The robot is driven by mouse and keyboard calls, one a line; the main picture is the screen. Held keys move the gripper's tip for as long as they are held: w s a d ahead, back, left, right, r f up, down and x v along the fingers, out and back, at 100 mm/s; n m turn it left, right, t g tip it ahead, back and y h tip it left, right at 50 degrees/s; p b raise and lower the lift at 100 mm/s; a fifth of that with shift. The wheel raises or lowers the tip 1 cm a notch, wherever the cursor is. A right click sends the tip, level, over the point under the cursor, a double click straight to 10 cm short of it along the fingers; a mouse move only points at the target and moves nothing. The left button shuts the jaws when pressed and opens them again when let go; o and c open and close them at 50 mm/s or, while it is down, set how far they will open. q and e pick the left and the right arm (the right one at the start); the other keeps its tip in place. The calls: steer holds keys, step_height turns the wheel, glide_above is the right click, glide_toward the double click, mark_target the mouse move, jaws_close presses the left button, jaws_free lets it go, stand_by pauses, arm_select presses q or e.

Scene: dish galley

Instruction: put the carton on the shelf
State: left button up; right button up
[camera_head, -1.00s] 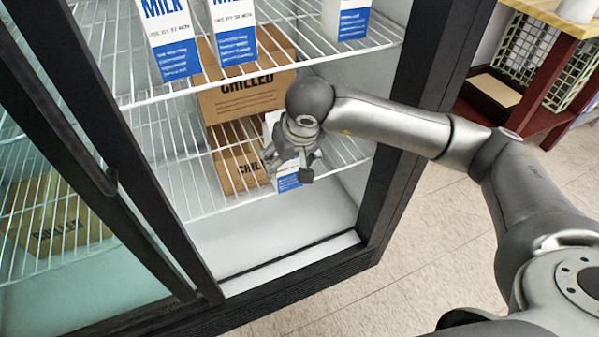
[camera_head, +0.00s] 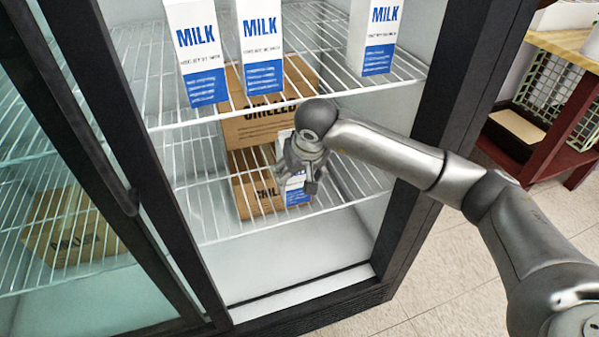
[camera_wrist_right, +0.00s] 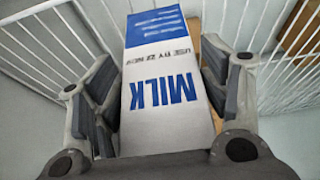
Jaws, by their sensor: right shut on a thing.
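A white and blue milk carton (camera_wrist_right: 165,90) is between the fingers of my right gripper (camera_head: 298,180), which is shut on it; the right wrist view shows the gripper (camera_wrist_right: 160,110) with a finger on each side. In the head view the held carton (camera_head: 297,190) is partly hidden by the gripper. It is inside the fridge at the lower wire shelf (camera_head: 215,222), in front of the cardboard boxes. I cannot tell whether its base touches the wires. My left gripper is not in view.
Three milk cartons stand on the upper wire shelf (camera_head: 340,65), one of them at its right (camera_head: 380,40). Cardboard boxes (camera_head: 255,125) stand behind my gripper. The fridge's dark right frame (camera_head: 425,130) is close to my right arm. A glass door (camera_head: 70,230) covers the left side.

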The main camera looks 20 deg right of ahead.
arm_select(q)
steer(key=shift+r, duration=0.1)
arm_select(e)
steer(key=shift+w, duration=0.1)
steer(key=o, duration=1.6)
steer(key=shift+f, duration=0.1)
steer(key=o, duration=0.4)
steer(key=shift+s, duration=0.2)
steer(key=shift+c, duration=0.2)
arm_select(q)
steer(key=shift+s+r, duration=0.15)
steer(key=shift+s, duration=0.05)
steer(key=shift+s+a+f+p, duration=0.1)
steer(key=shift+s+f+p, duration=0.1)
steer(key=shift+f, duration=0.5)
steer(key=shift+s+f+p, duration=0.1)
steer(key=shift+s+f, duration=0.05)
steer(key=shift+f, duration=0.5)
arm_select(e)
steer(key=v, duration=0.7)
steer(key=shift+r, duration=0.4)
